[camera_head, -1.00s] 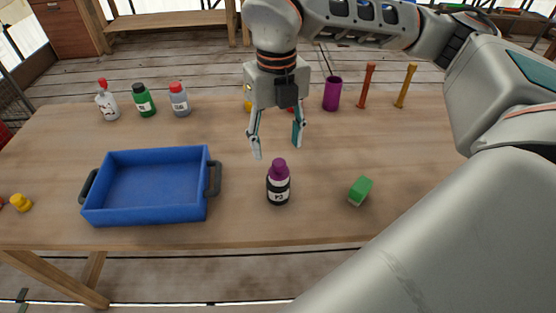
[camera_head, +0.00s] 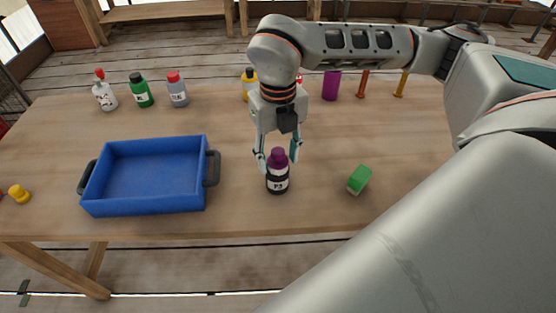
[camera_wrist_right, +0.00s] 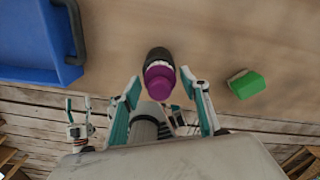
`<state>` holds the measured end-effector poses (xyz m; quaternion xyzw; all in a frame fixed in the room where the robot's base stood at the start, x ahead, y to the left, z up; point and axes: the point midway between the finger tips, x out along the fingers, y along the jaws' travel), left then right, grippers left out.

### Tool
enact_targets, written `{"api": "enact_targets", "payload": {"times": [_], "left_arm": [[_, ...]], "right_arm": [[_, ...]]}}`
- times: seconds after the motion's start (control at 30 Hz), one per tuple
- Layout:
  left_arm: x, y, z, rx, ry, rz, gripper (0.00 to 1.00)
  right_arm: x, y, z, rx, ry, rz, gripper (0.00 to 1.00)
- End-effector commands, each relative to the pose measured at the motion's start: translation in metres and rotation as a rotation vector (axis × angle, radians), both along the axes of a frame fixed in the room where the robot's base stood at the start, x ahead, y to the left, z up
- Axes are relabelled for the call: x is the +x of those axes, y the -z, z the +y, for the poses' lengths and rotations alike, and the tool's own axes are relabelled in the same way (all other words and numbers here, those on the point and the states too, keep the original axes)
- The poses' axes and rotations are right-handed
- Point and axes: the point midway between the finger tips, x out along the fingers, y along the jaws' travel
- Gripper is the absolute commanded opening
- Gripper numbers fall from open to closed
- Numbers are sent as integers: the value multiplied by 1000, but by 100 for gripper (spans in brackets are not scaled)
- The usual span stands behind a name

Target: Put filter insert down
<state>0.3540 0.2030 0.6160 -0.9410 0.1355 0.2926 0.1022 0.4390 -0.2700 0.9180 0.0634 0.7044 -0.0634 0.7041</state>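A dark bottle with a purple cap and a white label reading P3 (camera_head: 277,183) stands upright on the wooden table. It also shows from above in the right wrist view (camera_wrist_right: 159,79). My right gripper (camera_head: 279,158) is open and lowered over this bottle. Its fingers are apart on either side of the purple cap in the right wrist view; I cannot tell whether they touch it. My left gripper (camera_wrist_right: 79,105) shows small at the lower left of the right wrist view, its fingers apart and empty. I cannot tell which thing is the filter insert.
A blue tray (camera_head: 150,207) with grey handles sits empty to the left. A green block (camera_head: 359,179) lies to the right. Bottles (camera_head: 142,91), a purple cup (camera_head: 331,86) and orange posts stand along the back. A yellow piece (camera_head: 19,193) is at the left edge.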

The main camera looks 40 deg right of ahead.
Motion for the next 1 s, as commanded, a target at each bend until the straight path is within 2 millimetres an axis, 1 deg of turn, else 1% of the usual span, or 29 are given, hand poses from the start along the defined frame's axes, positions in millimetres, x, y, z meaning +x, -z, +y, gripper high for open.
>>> {"api": "enact_targets", "payload": {"times": [0.03, 0.07, 0.17, 0.2, 0.47, 0.63, 0.77, 0.87, 1.0], "left_arm": [[0, 0, 0, 0, 0, 0, 58], [0, 0, 0, 0, 0, 0, 58], [0, 0, 0, 0, 0, 0, 58], [0, 0, 0, 0, 0, 0, 58], [0, 0, 0, 0, 0, -1, 58], [1, -2, 0, 0, -1, -2, 58], [1, -3, 0, -1, -1, -3, 58], [1, -5, 0, -4, -1, -3, 58], [0, -6, 0, -6, -2, 0, 58]], "right_arm": [[0, 0, 0, 0, 0, 0, 27], [0, 0, 0, 0, 0, 0, 21], [0, 0, 0, 0, 0, 0, 20], [0, 0, 0, 0, 0, 0, 18], [0, -2, 0, 0, 0, 0, 18], [1, -13, 0, 0, 0, -2, 18], [1, -32, 0, 0, 1, -4, 18], [2, -55, 0, 0, 0, -8, 18], [1, -95, 0, 1, 0, -8, 18]]}}
